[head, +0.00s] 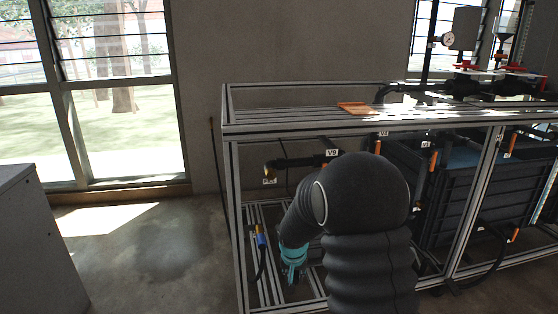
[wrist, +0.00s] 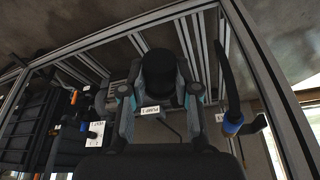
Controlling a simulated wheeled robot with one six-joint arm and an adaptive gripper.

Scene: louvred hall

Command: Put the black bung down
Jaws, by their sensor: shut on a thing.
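The black bung (wrist: 158,72) shows in the wrist view as a dark, rounded cylinder between the two fingers of my gripper (wrist: 158,92). The fingers are shut on its sides. In the head view my gripper (head: 292,264) is a teal-marked shape low inside the left bay of the metal frame, above the slotted rails. My own arm hides part of that bay, and I cannot make out the bung there. A white label reading "PUMP 1" (wrist: 151,110) lies just beyond the fingers in the wrist view. I cannot tell whether the bung touches anything below it.
The aluminium frame (head: 290,126) surrounds my gripper with rails and posts. A blue-and-yellow fitting on a dark hose (head: 261,239) stands close to its left. Black tanks (head: 458,195) fill the right side. Floor at left is clear.

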